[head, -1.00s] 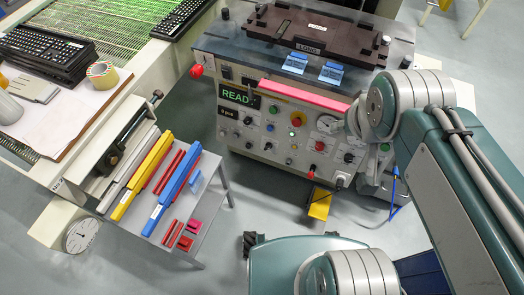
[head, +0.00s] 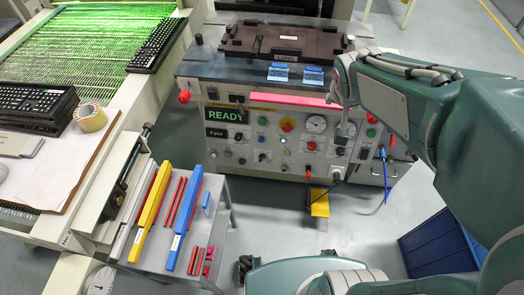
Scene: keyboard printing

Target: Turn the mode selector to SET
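The machine's front control panel (head: 275,148) carries several black rotary knobs, such as one at the lower left (head: 262,157) and one below my gripper (head: 340,151). Their labels are too small to read, so I cannot tell which is the mode selector or where it points. A green display (head: 227,115) reads READY. My gripper (head: 346,131) hangs down in front of the panel's right part, just right of the round gauge (head: 316,124). Its fingers are small and partly hidden by my wrist. I cannot tell whether they are open or touching a knob.
A red emergency button (head: 287,125) sits mid-panel and a pink-red bar (head: 293,100) runs along its top edge. A side table (head: 213,240) with coloured bars stands at lower left. A yellow pedal (head: 320,206) and a blue crate (head: 437,243) are on the floor.

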